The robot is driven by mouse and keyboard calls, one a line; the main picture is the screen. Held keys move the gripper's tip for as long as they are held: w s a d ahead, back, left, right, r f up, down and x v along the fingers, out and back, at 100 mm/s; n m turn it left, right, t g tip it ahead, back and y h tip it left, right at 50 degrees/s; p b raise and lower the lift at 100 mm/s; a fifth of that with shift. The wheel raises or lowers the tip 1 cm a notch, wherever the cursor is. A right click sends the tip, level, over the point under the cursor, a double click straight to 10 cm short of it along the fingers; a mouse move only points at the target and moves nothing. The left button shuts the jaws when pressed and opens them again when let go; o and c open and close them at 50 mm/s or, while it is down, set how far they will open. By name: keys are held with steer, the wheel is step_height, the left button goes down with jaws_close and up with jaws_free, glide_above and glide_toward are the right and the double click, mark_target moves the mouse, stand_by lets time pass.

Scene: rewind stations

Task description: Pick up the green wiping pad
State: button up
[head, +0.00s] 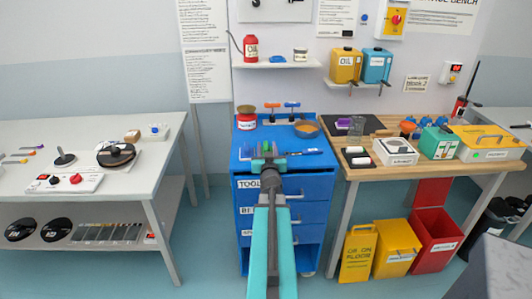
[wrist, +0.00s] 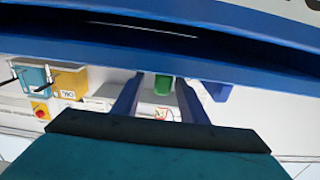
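My gripper (head: 267,148) is over the top of the blue tool cabinet (head: 285,208), at the end of my teal arm. In the wrist view, which is upside down, its two dark blue fingers (wrist: 159,82) stand apart with a gap between them. A small green thing (wrist: 163,88) shows between the fingertips, with clear space on both sides. It looks like the green wiping pad, but most of it is hidden behind the cabinet's blue rim (wrist: 180,62).
A wooden bench (head: 345,172) with boxes adjoins on the right. A shelf with yellow and blue cans (head: 345,66) hangs behind. A white table (head: 160,150) stands left.

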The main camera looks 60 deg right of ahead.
steer(key=shift+w+d, duration=0.1)
steer(key=shift+p+x, duration=0.8)
steer(key=shift+x, duration=1.7)
steer(key=shift+f, duration=0.1)
jaws_close()
